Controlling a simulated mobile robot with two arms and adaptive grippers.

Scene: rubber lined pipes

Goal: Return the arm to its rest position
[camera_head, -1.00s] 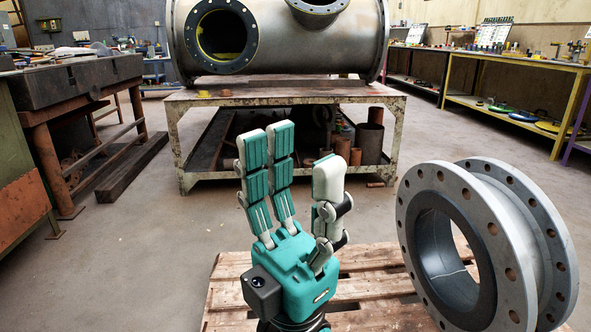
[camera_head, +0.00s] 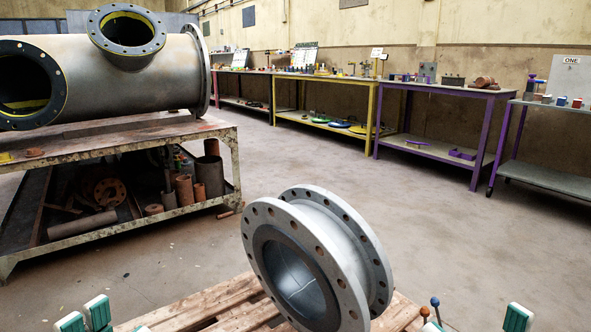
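Only the green-and-white fingertips of my two grippers show, at the bottom edge. My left gripper (camera_head: 112,320) is at the lower left, its tips apart with nothing seen between them. My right gripper (camera_head: 474,322) is at the lower right, its tips also apart and empty. The palms and both arms are out of frame. A grey flanged pipe spool (camera_head: 335,250) with a dark lining lies tilted on a wooden pallet (camera_head: 215,306), between the two grippers. Neither gripper visibly touches it.
A rusty metal table (camera_head: 225,150) at the left bears a large flanged pipe (camera_head: 150,75). Yellow (camera_head: 374,112) and purple (camera_head: 485,140) workbenches line the right wall. Blue- and orange-tipped rods (camera_head: 435,302) stand near my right gripper. The floor behind the spool is clear.

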